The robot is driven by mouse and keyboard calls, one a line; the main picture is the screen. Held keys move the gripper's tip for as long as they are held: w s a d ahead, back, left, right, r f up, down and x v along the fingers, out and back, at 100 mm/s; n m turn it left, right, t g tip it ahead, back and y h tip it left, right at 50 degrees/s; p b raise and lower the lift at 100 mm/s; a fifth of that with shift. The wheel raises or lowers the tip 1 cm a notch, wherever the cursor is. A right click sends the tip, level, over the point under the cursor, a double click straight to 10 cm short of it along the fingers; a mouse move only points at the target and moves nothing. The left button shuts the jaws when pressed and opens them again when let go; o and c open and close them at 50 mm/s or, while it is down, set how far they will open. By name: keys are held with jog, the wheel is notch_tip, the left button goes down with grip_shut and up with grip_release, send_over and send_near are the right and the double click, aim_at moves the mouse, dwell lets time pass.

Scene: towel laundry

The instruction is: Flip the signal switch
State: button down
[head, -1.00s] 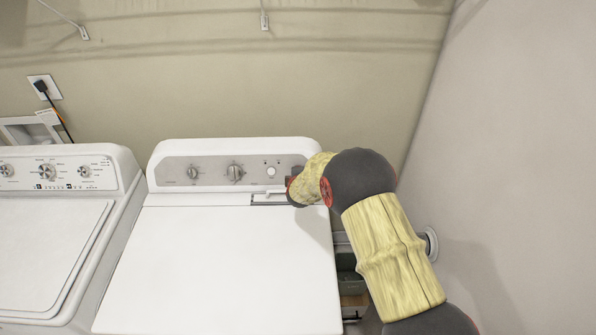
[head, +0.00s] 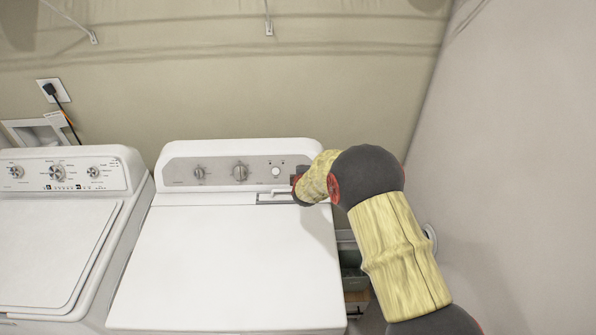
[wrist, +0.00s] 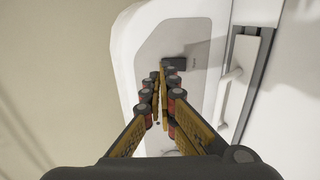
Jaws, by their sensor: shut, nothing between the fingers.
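My gripper (wrist: 161,80) is shut and empty, its fingertips close together over the grey control panel (wrist: 187,90) of the right-hand white machine. A small dark block, which looks like the signal switch (wrist: 174,63), sits on the panel just beyond the fingertips, with a small unreadable label beside it. I cannot tell whether the fingertips touch it. In the head view my gripper (head: 298,182) is at the right end of the panel (head: 215,174), mostly behind my wrist, and the switch cannot be made out clearly there.
The panel also has knobs (head: 240,172) and a round white button (head: 276,171). A pale handle (wrist: 230,87) lies in a recess next to the panel. A second white machine (head: 50,240) stands left, and a wall (head: 510,170) rises close on the right.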

jog(key=v, duration=1)
jog(key=shift+w+r, duration=0.15)
jog(key=shift+r, duration=0.15)
